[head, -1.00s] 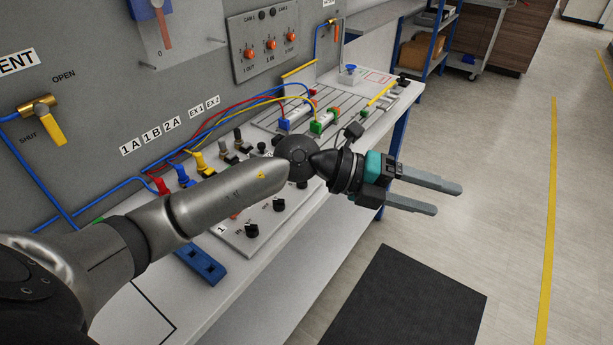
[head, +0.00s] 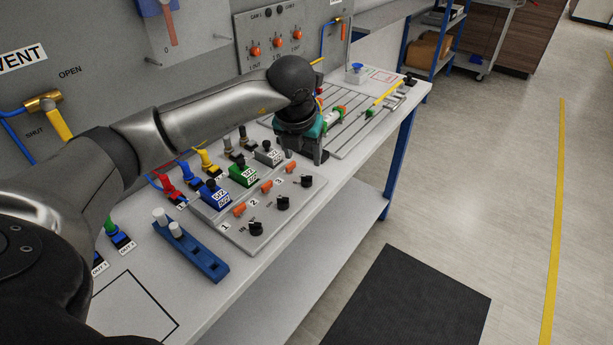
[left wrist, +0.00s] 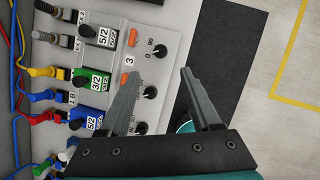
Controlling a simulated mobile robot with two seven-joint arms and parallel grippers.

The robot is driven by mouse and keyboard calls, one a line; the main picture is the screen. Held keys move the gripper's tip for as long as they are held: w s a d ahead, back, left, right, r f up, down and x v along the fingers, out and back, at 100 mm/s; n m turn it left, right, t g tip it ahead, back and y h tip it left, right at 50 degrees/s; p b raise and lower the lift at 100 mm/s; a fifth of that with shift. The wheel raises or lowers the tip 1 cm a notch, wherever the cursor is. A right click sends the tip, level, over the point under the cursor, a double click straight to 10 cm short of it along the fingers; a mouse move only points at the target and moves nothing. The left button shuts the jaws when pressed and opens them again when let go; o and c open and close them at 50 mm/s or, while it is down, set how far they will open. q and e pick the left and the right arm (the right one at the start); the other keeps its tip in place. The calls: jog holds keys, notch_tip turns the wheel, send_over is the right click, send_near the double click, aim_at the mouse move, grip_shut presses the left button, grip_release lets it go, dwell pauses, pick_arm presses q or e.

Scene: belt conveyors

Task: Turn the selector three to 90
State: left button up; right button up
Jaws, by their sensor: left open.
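Selector three (head: 307,181) is a small black knob on the light grey panel, beside the label 3 and an orange part. It also shows in the left wrist view (left wrist: 159,51), with 90 and 0 printed near it, just beyond the fingertips and roughly between their lines. Its exact pointer angle is too small to tell. My left gripper (head: 305,156) points down over the bench, just behind the knob in the head view and apart from it. Its two fingers (left wrist: 160,72) are open and empty in the left wrist view. My right gripper is not in view.
Two like knobs, selector two (head: 283,203) and selector one (head: 256,229), stand close by in a row. Valve blocks, green (head: 242,173) and blue (head: 214,193), with levers and hoses stand behind them. The bench front edge is near; the floor beyond is open.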

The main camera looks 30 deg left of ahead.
aim_at(307, 178)
pick_arm(q)
jog(key=b+x, duration=0.1)
jog(key=x, duration=1)
jog(key=shift+f, duration=0.1)
jog(key=shift+d, duration=0.1)
grip_shut()
